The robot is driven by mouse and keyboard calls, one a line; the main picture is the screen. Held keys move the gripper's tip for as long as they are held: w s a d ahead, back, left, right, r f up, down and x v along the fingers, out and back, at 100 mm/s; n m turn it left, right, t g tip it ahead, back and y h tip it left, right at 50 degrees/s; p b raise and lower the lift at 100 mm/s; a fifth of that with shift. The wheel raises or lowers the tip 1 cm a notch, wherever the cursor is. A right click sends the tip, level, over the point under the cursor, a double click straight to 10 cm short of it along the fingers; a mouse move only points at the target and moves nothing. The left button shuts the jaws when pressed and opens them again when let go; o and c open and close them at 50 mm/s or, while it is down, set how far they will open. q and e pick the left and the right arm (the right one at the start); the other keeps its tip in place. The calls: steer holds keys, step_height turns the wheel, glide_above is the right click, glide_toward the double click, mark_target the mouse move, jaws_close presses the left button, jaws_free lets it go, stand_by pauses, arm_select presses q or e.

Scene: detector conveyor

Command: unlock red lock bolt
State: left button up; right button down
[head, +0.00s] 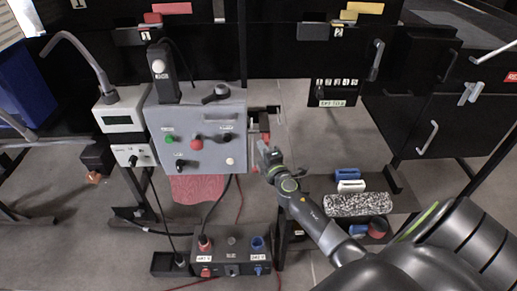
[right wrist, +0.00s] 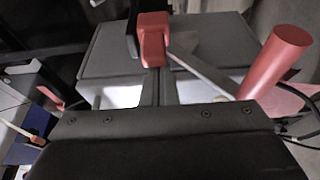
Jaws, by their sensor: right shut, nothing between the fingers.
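Red parts of a lock bolt (head: 264,122) show at the right edge of the grey control box (head: 205,110) in the head view, small and partly hidden. My right gripper (head: 268,156) is just below them, to the right of the box, with its arm coming in from the lower right. In the right wrist view a red block (right wrist: 153,45) stands just beyond my shut, empty fingers (right wrist: 157,78). A red cylinder (right wrist: 279,62) stands to the right. I cannot tell which red part is the bolt's handle, or whether the fingers touch the block. My left gripper is not in view.
A switch box (head: 232,262) stands low in front. A shelf to the right holds a speckled roll (head: 358,204) and blue and white items. Cables hang below the box.

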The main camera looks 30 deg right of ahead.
steer(key=shift+s+d+f+b, duration=0.1)
steer(key=shift+s+d+b, duration=0.15)
steer(key=shift+s+d, duration=0.25)
steer(key=shift+s+d+b, duration=0.2)
steer(key=shift+s+d, duration=0.05)
steer(key=shift+d, duration=0.55)
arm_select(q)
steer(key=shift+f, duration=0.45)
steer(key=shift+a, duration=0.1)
arm_select(e)
steer(key=shift+w, duration=0.1)
